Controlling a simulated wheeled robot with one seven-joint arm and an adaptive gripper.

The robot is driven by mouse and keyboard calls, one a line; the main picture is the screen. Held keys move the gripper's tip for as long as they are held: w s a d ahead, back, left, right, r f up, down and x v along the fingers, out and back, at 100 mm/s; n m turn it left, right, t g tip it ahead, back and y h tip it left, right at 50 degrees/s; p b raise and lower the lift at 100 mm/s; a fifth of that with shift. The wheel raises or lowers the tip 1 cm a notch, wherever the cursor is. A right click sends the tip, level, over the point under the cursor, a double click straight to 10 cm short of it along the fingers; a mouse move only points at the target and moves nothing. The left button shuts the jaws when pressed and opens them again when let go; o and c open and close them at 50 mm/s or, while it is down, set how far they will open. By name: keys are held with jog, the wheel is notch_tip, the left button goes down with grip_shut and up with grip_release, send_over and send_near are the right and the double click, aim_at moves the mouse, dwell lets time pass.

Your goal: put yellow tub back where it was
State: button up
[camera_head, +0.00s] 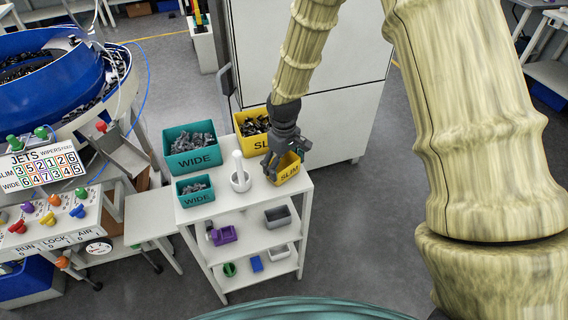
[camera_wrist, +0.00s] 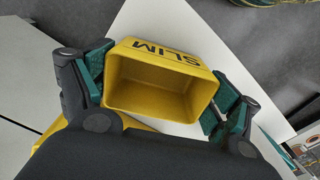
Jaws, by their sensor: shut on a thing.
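The small yellow tub (camera_head: 288,172), marked SLIM, is at the right end of the white cart's top, in front of a larger yellow bin. In the wrist view the tub (camera_wrist: 158,85) looks empty, with its open top facing the camera. My gripper (camera_head: 277,164) reaches down to the tub from behind. In the wrist view the gripper (camera_wrist: 160,88) has one green-padded finger on each side of the tub, shut on it. I cannot tell whether the tub's bottom touches the cart top.
A white cabinet (camera_head: 345,110) stands behind. Lower shelves hold small bins.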

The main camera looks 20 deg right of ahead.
jog(key=o, duration=0.8)
jog(key=shift+f, duration=0.15)
notch_tip(320, 180, up, 12)
jog(key=b, duration=0.2)
jog(key=shift+r, duration=0.2)
